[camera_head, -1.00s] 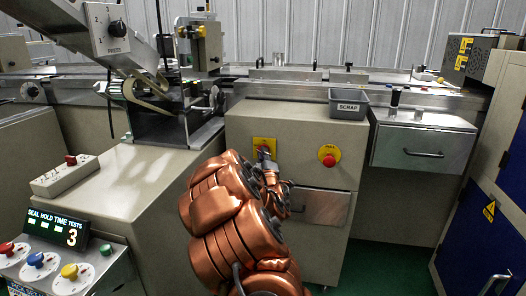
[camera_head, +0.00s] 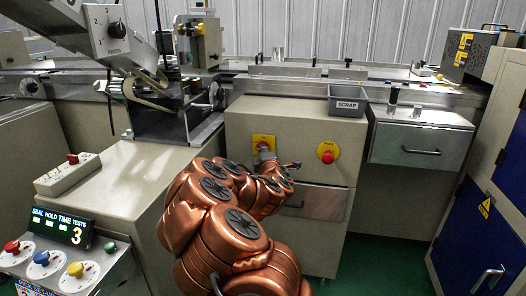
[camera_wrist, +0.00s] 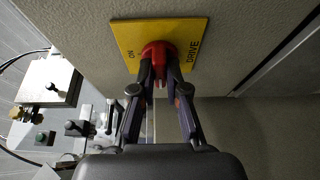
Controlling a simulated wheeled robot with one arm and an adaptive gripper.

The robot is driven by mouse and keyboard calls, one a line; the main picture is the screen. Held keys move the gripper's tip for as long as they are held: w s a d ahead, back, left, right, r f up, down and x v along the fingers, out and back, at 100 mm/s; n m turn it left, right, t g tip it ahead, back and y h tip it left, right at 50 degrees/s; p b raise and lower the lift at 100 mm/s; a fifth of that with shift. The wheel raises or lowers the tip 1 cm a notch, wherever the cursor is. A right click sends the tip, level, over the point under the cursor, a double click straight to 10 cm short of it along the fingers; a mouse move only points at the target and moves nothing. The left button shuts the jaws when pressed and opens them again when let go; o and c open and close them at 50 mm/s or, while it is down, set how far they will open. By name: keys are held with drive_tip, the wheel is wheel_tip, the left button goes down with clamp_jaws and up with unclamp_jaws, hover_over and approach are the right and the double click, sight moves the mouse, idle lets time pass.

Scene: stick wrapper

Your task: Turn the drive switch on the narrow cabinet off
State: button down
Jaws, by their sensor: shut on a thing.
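The narrow cabinet (camera_head: 240,115) is beige and stands in the middle of the head view. On its front is a yellow plate, marked DRIVE and ON in the wrist view (camera_wrist: 200,28); it also shows in the head view (camera_head: 258,138). The red drive switch (camera_wrist: 158,50) sits on this plate. My gripper (camera_wrist: 160,72) is shut on the red switch, a finger on each side. In the head view my gripper (camera_head: 265,152) covers most of the switch. The lower part of the knob is hidden between the fingers.
A red emergency button (camera_head: 327,153) on yellow is just right of the switch. Below is a drawer (camera_head: 318,203) with a handle. A grey SCRAP bin (camera_head: 347,102) stands on top. A control panel (camera_head: 60,262) is at lower left, a blue cabinet (camera_head: 475,225) at right.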

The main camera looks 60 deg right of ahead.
drive_tip(key=c, duration=1.2)
unclamp_jaws()
drive_tip(key=shift+r, duration=0.1)
